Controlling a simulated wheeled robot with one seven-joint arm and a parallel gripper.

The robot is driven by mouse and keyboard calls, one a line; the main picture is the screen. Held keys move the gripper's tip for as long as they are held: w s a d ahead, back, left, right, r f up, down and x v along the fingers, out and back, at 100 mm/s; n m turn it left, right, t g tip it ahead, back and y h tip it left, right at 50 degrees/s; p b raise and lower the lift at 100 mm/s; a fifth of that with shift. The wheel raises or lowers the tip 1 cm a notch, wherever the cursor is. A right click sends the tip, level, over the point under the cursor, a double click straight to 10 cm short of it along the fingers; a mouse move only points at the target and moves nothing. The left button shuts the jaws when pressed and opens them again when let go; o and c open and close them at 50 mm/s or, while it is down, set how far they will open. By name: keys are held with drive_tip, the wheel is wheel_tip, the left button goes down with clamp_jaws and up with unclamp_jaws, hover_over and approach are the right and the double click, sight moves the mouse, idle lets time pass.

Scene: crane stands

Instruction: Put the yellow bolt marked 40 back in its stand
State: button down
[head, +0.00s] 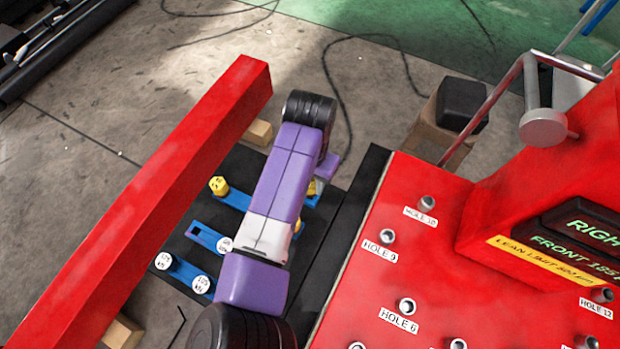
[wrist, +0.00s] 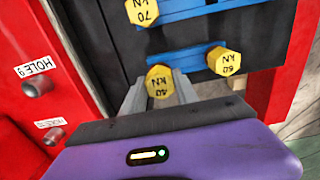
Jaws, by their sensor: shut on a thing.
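The yellow bolt marked 40 kN (wrist: 160,82) is in the wrist view, its head facing the camera. My gripper (wrist: 161,88) is shut on it, one grey finger on each side. The bolt is at or in front of the left part of a blue stand (wrist: 190,58). I cannot tell whether its shank is in the stand or just above it. A second yellow bolt (wrist: 226,62), its mark perhaps 60, sits at that stand's right end. In the head view my purple arm hides my gripper and the held bolt.
A yellow bolt marked 70 (wrist: 142,11) sits on another blue stand (wrist: 205,8). In the head view, white-headed bolts (head: 201,284) sit on blue stands on a black mat (head: 235,170). A red beam (head: 165,190) lies left; a red panel with holes (head: 385,280) is right.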

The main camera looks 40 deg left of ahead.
drive_tip(key=shift+f+b, duration=0.45)
drive_tip(key=shift+f, duration=0.85)
drive_tip(key=c, duration=0.9)
unclamp_jaws()
drive_tip(key=shift+o, duration=0.2)
wheel_tip(320, 180, up, 5)
drive_tip(key=p, duration=0.5)
wheel_tip(320, 180, up, 8)
drive_tip(key=shift+f+b, duration=0.15)
drive_tip(key=shift+b, duration=0.15)
drive_tip(key=shift+w, duration=0.1)
